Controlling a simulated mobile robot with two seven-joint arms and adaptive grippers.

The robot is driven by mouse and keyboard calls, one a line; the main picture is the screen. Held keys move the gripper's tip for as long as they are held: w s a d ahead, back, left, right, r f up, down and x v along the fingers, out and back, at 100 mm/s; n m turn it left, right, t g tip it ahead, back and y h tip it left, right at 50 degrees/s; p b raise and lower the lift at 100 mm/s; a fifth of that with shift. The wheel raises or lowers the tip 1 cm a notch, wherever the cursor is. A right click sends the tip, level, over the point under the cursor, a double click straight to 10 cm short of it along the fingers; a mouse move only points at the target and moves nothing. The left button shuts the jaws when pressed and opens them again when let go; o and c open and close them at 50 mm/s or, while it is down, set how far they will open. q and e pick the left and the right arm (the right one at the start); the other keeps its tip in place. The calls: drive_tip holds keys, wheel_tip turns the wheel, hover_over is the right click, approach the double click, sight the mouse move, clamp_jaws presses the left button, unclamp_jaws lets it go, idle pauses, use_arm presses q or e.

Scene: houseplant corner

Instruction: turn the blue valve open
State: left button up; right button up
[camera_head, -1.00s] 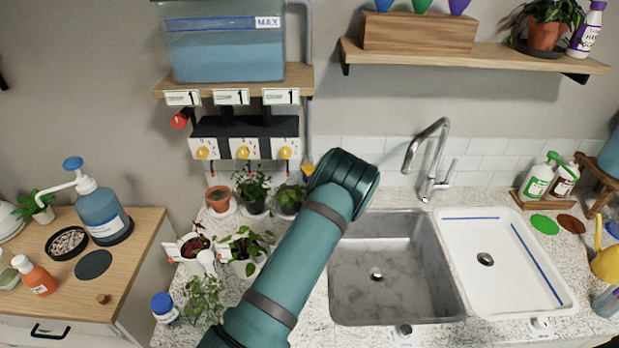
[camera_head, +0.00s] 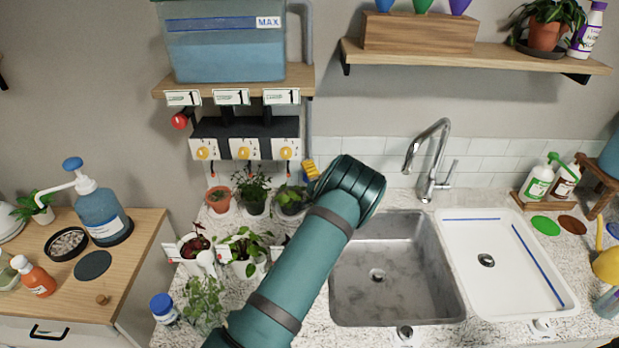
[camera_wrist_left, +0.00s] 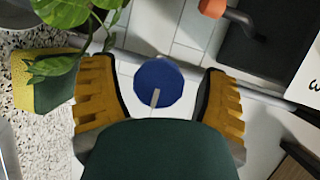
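The blue valve (camera_wrist_left: 158,84) is a round blue knob with a pale strip on its lower part, in the middle of the left wrist view. It sits by a grey pipe along the tiled wall. My left gripper (camera_wrist_left: 160,100) has its two yellow fingers apart, one on each side of the valve, with visible gaps; whether they reach its depth is unclear. In the head view, a yellow finger (camera_head: 311,170) shows beside my green wrist, close to the wall pipe. The valve is hidden there. My right gripper is not in view.
Potted plants (camera_head: 254,192) stand left of my arm, and leaves (camera_wrist_left: 66,14) hang near the left finger in the wrist view. A dispenser box (camera_head: 245,138) is on the wall under the water tank (camera_head: 228,50). The sink (camera_head: 395,270) is at right.

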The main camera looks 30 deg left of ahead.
use_arm(q)
drive_tip(key=shift+d, duration=0.15)
drive_tip(key=v, duration=1.1)
drive_tip(key=shift+s+d, duration=0.3)
drive_tip(key=shift+d, duration=0.1)
